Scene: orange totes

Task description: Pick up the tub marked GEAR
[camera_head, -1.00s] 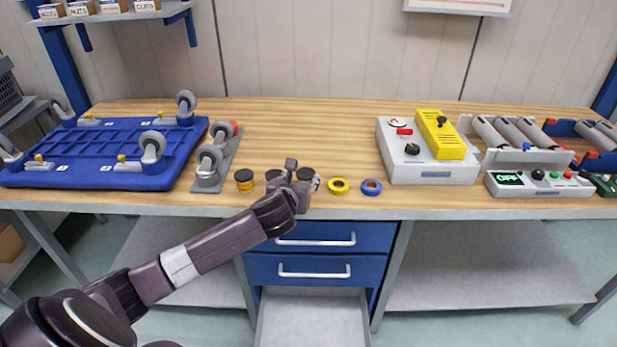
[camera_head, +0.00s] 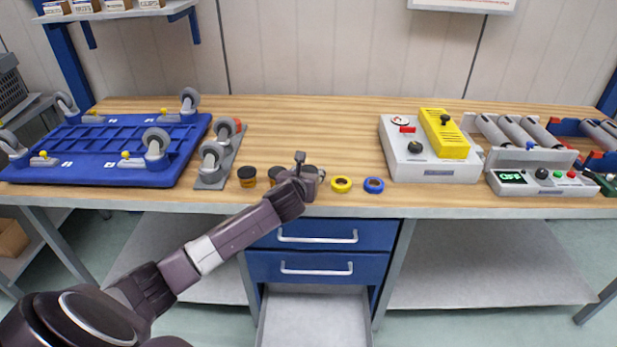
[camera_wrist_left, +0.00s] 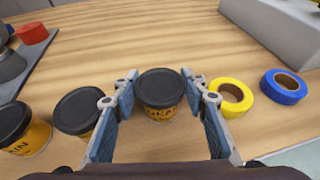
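A short tub with a black lid and orange label (camera_wrist_left: 160,88) stands upright on the wooden bench. My left gripper (camera_wrist_left: 157,76) is open, with one finger on each side of this tub. I cannot tell whether either finger touches it. In the head view my left gripper (camera_head: 311,178) covers most of this tub. Two similar tubs stand to its left: a middle one (camera_wrist_left: 80,112) and an outer one (camera_wrist_left: 24,130), whose label ends in IN. My right gripper is not in view.
A yellow tape roll (camera_head: 341,185) and a blue tape roll (camera_head: 373,185) lie just right of the tub. Grey casters (camera_head: 212,160) and a blue dolly (camera_head: 110,150) are to the left. A grey control box (camera_head: 425,160) stands to the right. The bench behind the tubs is clear.

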